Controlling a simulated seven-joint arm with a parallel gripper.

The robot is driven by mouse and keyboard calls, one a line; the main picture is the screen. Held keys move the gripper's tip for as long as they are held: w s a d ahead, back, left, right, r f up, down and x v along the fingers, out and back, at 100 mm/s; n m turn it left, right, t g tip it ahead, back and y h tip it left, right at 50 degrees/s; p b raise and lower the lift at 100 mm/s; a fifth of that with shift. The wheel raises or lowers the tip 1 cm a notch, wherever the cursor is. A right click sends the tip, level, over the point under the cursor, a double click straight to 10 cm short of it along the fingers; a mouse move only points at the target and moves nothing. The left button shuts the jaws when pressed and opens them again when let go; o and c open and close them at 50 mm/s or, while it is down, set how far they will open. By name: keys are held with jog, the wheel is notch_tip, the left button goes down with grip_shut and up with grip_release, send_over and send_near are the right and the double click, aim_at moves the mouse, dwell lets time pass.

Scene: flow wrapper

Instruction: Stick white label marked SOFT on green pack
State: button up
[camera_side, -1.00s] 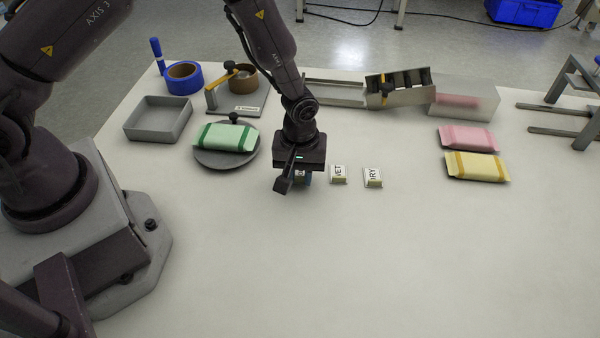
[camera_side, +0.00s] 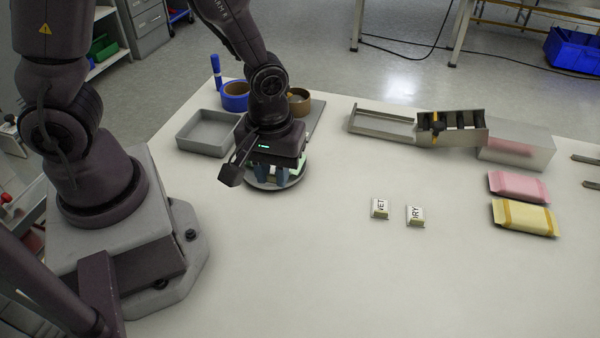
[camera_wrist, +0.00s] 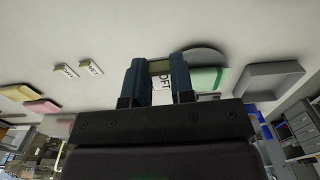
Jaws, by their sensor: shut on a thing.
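My gripper (camera_side: 272,176) is over the round grey plate (camera_side: 262,186) and hides most of the green pack (camera_side: 296,169) there in the side view. In the wrist view my gripper (camera_wrist: 160,68) is shut on a white label (camera_wrist: 162,82), on which the letters "OFT" can be read. The green pack (camera_wrist: 207,79) lies just beside the right finger in that view, on the grey plate (camera_wrist: 205,55). I cannot tell whether the label touches the pack.
A pink pack (camera_side: 519,186) and a yellow pack (camera_side: 524,217) lie at the right. A grey tray (camera_side: 208,133) and tape rolls are close behind my gripper. The front table is clear.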

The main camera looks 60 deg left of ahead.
jog(key=shift+s+a+r, duration=0.1)
jog(key=shift+s+a, duration=0.15)
jog(key=shift+a, duration=0.1)
jog(key=shift+n, duration=0.4)
jog(key=w+a, duration=0.1)
jog(key=a, duration=0.3)
jog(key=w+a+f, duration=0.1)
jog(key=w+a, duration=0.1)
jog(key=a, duration=0.2)
jog(key=w+a+f, duration=0.1)
jog(key=a, duration=0.4)
jog(key=shift+w+f, duration=0.2)
jog(key=shift+w, duration=0.15)
jog(key=shift+w+m, duration=0.25)
jog(key=shift+m, duration=0.25)
jog(key=shift+f+m, duration=0.1)
jog(key=shift+m, duration=0.2)
jog(key=shift+f, duration=1.85)
jog(key=shift+f, duration=0.25)
jog(key=shift+f, duration=0.5)
jog(key=shift+f, duration=0.25)
grip_shut()
